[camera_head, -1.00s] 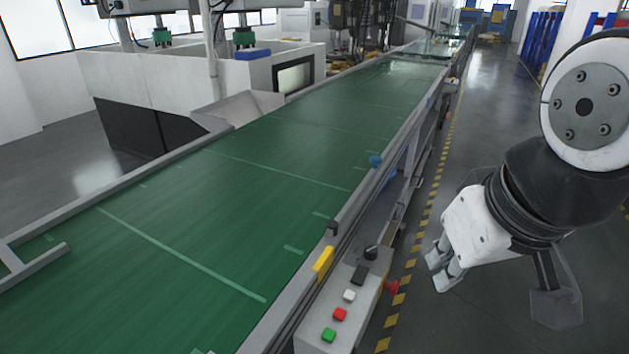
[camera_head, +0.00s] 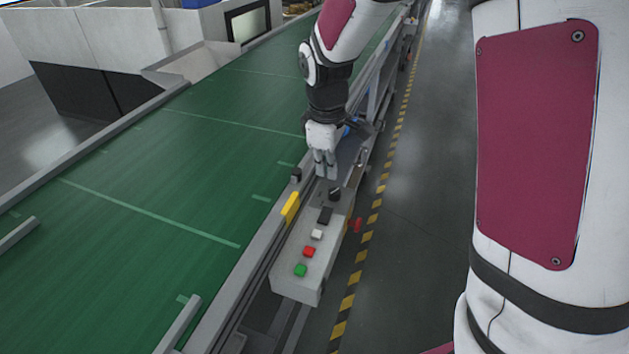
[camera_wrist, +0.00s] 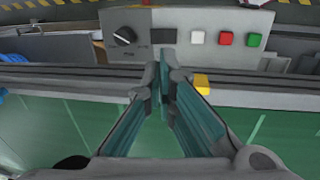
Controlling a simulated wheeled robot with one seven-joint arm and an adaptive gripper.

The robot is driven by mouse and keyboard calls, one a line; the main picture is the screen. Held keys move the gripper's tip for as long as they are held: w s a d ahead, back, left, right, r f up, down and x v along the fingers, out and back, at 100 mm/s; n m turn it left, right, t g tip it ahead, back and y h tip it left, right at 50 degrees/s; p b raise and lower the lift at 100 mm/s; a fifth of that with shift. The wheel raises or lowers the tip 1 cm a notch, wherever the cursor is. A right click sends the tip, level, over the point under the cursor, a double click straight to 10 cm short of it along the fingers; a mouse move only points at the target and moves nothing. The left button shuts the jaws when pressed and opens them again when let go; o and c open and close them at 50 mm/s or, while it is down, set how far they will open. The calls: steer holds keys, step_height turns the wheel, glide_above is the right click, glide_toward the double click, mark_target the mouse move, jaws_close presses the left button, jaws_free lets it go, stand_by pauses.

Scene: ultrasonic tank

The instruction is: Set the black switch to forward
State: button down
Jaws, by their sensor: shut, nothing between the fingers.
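The black switch (camera_head: 335,193) is a round knob at the far end of the grey control box (camera_head: 287,282) beside the conveyor. In the wrist view the black switch (camera_wrist: 124,36) has a pale pointer line and small lettering around it, too small to read. My gripper (camera_head: 326,177) is shut and empty, fingers pointing down, close beyond the knob in the head view. In the wrist view my gripper (camera_wrist: 165,75) has its fingertips together below the box, right of the knob and apart from it. I cannot tell contact from the head view.
The box also has a black rectangle (camera_head: 325,216), a white button (camera_head: 317,234), a red button (camera_head: 309,252) and a green button (camera_head: 300,270). A red knob (camera_head: 356,225) sticks out at its side. A yellow block (camera_head: 290,208) sits on the conveyor rail. The green belt (camera_head: 150,220) is bare.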

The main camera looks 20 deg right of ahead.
mark_target(328, 213)
steer(key=shift+w+f, duration=0.2)
steer(key=shift+f, duration=0.15)
steer(key=shift+f, duration=0.1)
steer(key=f, duration=0.4)
steer(key=w+f, duration=0.1)
steer(key=f, duration=0.4)
steer(key=d+f+p, duration=0.1)
steer(key=f, duration=0.3)
steer(key=shift+w+f, duration=0.25)
steer(key=shift+f, duration=0.1)
steer(key=shift+d, duration=0.1)
steer(key=shift+w+d+f+g+b, duration=0.1)
steer(key=shift+w+f+g+b, duration=0.2)
steer(key=shift+b, duration=0.3)
steer(key=shift+s+f, duration=0.1)
steer(key=shift+s, duration=0.15)
